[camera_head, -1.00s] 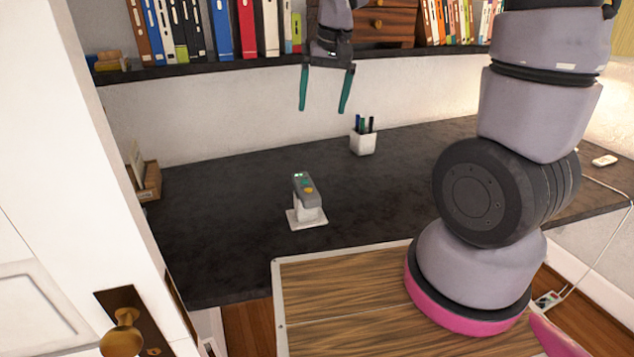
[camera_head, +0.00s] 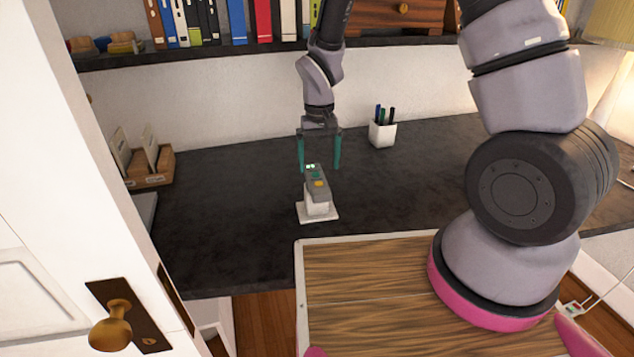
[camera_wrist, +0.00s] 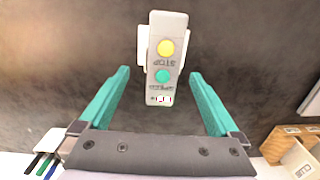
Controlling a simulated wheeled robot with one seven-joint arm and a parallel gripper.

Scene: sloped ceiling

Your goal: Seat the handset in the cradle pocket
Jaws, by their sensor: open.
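My gripper (camera_head: 320,168) is open and empty, pointing down just behind the handset. In the wrist view its fingers (camera_wrist: 158,78) spread on either side of the handset's lit end, apart from it.
A white pen cup (camera_head: 382,134) stands at the back of the desk (camera_head: 230,200). A wooden letter holder (camera_head: 152,178) is at the left. A shelf of binders (camera_head: 262,22) hangs above. The desk around the cradle is clear.

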